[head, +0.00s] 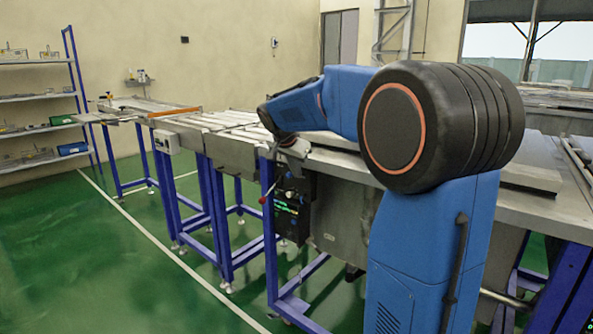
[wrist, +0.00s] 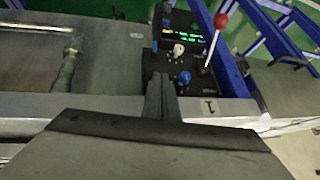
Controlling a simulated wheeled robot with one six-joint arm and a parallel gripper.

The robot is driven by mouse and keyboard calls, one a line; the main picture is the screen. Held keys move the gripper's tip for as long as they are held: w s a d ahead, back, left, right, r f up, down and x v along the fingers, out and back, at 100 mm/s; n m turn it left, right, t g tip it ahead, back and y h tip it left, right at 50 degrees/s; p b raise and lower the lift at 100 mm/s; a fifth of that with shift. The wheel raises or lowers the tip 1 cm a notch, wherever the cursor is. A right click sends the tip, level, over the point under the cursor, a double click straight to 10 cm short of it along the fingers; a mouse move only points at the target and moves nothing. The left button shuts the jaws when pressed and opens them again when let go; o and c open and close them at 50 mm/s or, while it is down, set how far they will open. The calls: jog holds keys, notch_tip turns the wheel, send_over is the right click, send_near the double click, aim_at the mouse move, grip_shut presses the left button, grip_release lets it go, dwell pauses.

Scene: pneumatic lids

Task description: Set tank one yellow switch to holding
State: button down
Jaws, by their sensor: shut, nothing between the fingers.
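The dark control panel (wrist: 205,68) has a plate marked 1 (wrist: 211,106) on the ledge beside it in the wrist view. The panel carries a pale knob (wrist: 179,50), a blue knob (wrist: 184,77) and a red-ball lever (wrist: 221,21). I see no clearly yellow switch. The panel also shows in the head view (head: 292,212), on the tank's front. My gripper (wrist: 158,80) is shut and empty. In the wrist view its fingertips appear just left of the blue knob; whether they touch the panel I cannot tell.
A long steel tank line (head: 225,122) on blue legs runs to the far left. A grey control box (head: 167,141) hangs farther along it. The green floor (head: 90,240) in front is clear. Blue shelving (head: 38,97) stands at the left wall.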

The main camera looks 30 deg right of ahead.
jog(key=shift+a+f+h, duration=0.15)
jog(key=shift+f+h, duration=0.05)
jog(key=shift+h, duration=0.2)
jog(key=f+h, duration=0.1)
jog(key=a+f+t+h, duration=0.1)
jog(key=f+t+h, duration=0.1)
jog(key=f+h, duration=0.1)
jog(key=shift+s+a+n, duration=0.15)
jog(key=shift+s+n, duration=0.15)
dwell(0.7)
jog(key=shift+r, duration=0.2)
jog(key=shift+r, duration=0.65)
